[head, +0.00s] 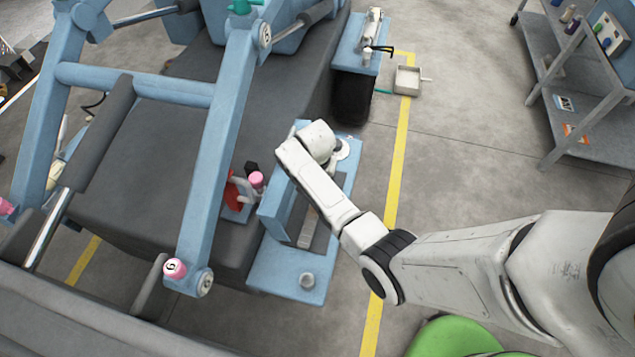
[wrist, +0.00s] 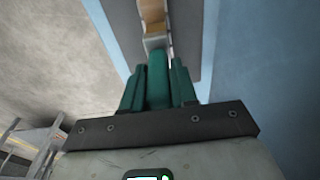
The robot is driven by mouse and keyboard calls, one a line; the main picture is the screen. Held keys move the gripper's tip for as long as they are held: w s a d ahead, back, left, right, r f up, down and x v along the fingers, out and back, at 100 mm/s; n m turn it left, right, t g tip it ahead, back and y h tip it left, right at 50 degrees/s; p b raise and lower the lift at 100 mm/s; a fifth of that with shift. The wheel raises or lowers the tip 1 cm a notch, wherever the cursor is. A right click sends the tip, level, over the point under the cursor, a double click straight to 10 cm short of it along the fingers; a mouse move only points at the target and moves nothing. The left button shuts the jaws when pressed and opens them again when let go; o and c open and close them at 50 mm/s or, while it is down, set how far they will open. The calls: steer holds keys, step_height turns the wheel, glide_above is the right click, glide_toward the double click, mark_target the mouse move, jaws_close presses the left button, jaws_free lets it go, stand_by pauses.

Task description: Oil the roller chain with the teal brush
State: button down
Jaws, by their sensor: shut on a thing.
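In the wrist view my gripper (wrist: 157,82) is shut on the teal brush (wrist: 158,70), whose handle sits between the two dark green fingers. The brush's pale metal band and tan bristles (wrist: 152,15) point away from the gripper, over a dark grey surface with light blue edges. I cannot tell whether the bristles touch anything. I cannot make out the roller chain for certain in either view.
Large blue frame bars (head: 222,140) stand left of my arm. A red and pink item (head: 256,180) sits beside the stand. A pale tray (head: 408,80) lies on the floor behind, near a yellow line (head: 398,150).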

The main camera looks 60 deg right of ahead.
steer(key=shift+w+d+b, duration=0.3)
steer(key=shift+d+b, duration=0.05)
steer(key=shift+d, duration=0.4)
steer(key=shift+w+d+b, duration=0.25)
steer(key=shift+d+b, duration=0.05)
steer(key=shift+d, duration=0.4)
steer(key=shift+d, duration=0.1)
steer(key=shift+w+d+f+b, duration=0.1)
steer(key=shift+w+d+b, duration=0.15)
steer(key=shift+d+b, duration=0.25)
steer(key=shift+w+d+b, duration=0.25)
steer(key=shift+d+b, duration=0.05)
steer(key=shift+d, duration=0.4)
steer(key=shift+w+d+b, duration=0.3)
steer(key=shift+d+b, duration=0.15)
steer(key=shift+d, duration=0.3)
steer(key=shift+w+d+b, duration=0.25)
steer(key=shift+d+b, duration=0.15)
steer(key=shift+d, duration=0.35)
steer(key=shift+r, duration=0.2)
step_height(320, 180, up, 7)
steer(key=p, duration=0.7)
